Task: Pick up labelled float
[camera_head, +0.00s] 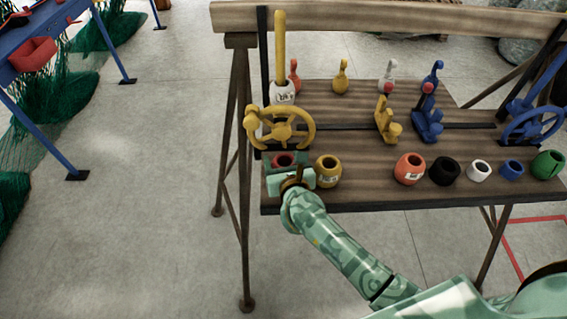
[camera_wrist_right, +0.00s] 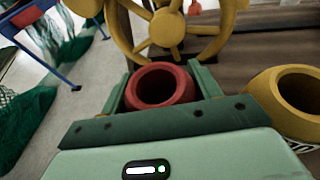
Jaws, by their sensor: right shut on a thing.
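My right gripper (camera_head: 285,165) is at the front left of the wooden bench. Its two green fingers are shut on a red float (camera_wrist_right: 162,87), a hollow ring-shaped piece with an open top; it also shows in the head view (camera_head: 283,159). No label shows on its visible side. A yellow float (camera_head: 328,171) with a white label stands just right of the gripper; it is also in the wrist view (camera_wrist_right: 290,105). An orange float (camera_head: 409,169) with a white label stands farther right. A white labelled float (camera_head: 283,92) sits around the base of a yellow post. My left gripper is out of view.
A yellow handwheel (camera_head: 283,128) stands close behind the gripper. Black (camera_head: 445,171), white (camera_head: 479,171), blue (camera_head: 511,169) and green (camera_head: 548,164) floats line the front edge of the bench (camera_head: 380,195). Yellow (camera_head: 388,122) and blue (camera_head: 428,120) levers stand behind them.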

